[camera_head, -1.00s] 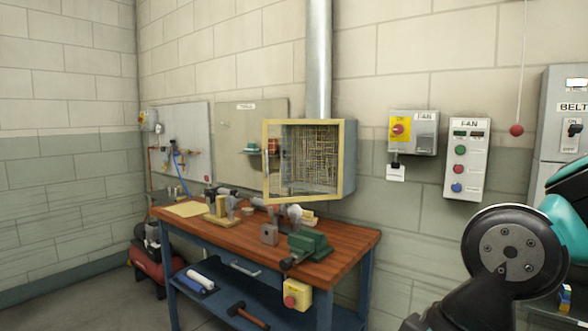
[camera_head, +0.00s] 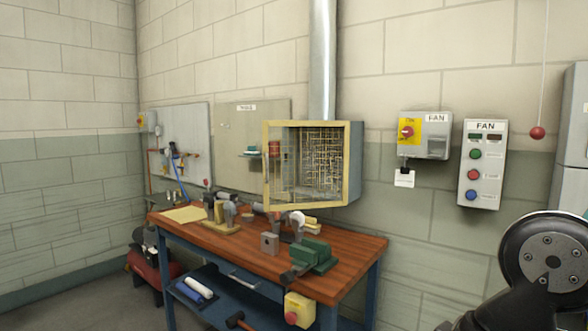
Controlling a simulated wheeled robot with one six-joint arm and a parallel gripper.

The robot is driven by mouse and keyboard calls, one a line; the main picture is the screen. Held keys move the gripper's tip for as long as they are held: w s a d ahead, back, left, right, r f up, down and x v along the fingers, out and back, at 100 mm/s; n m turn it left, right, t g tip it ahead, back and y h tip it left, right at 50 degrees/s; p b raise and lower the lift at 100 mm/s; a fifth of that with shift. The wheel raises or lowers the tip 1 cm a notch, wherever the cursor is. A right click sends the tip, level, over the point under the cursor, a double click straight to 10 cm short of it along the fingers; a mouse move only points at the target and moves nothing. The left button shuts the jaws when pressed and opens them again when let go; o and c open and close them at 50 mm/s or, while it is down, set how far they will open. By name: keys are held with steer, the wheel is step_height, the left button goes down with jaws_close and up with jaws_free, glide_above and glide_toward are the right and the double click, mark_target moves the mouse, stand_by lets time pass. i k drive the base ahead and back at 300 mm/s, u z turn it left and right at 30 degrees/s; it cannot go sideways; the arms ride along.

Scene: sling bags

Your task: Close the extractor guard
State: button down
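The extractor is a grey box (camera_head: 356,165) on the wall above the workbench, with a metal duct (camera_head: 322,60) rising from its top. Its guard (camera_head: 347,180) is a yellow frame at the front, with a see-through area at its left side. The frame seems to stand out from the box at the left, but I cannot tell exactly how far it is open. A wire mesh (camera_head: 322,160) shows inside the frame. My gripper is out of view; only a dark part of my arm shows at the lower right, well apart from the extractor.
A wooden-topped workbench (camera_head: 335,262) with blue legs stands below the extractor, with a green vice (camera_head: 314,256) and a grinder on it. A fan switch box (camera_head: 425,135) and fan button panel (camera_head: 482,163) are on the wall to the right. A red pull-cord ball (camera_head: 537,132) hangs there.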

mark_target(267, 208)
steer(key=u, duration=0.05)
steer(key=i, duration=0.95)
steer(key=u, duration=0.4)
